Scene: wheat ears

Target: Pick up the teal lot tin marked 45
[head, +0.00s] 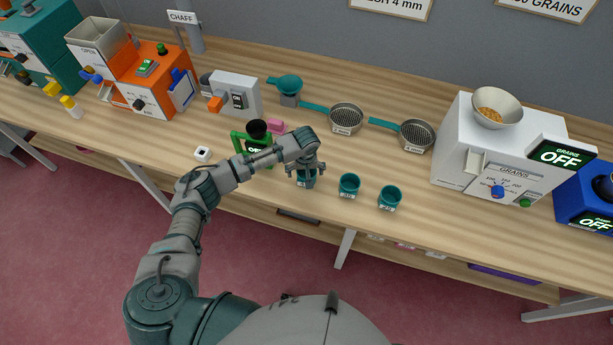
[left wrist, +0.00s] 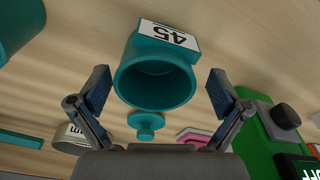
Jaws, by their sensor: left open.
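The teal lot tin marked 45 (left wrist: 155,85) stands in the middle of the left wrist view, its open mouth facing the camera and its white label beyond. My left gripper (left wrist: 160,95) is open, one finger on each side of the tin, with gaps visible between fingers and tin. In the head view, my left gripper (head: 306,177) hangs over the leftmost teal tin (head: 302,182) and partly hides it. Two other teal tins (head: 349,185) (head: 390,198) stand to its right; their labels are too small to read there. My right gripper is out of view.
A white grain counter (head: 455,150) stands to the right. The table's front edge is close to the tins.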

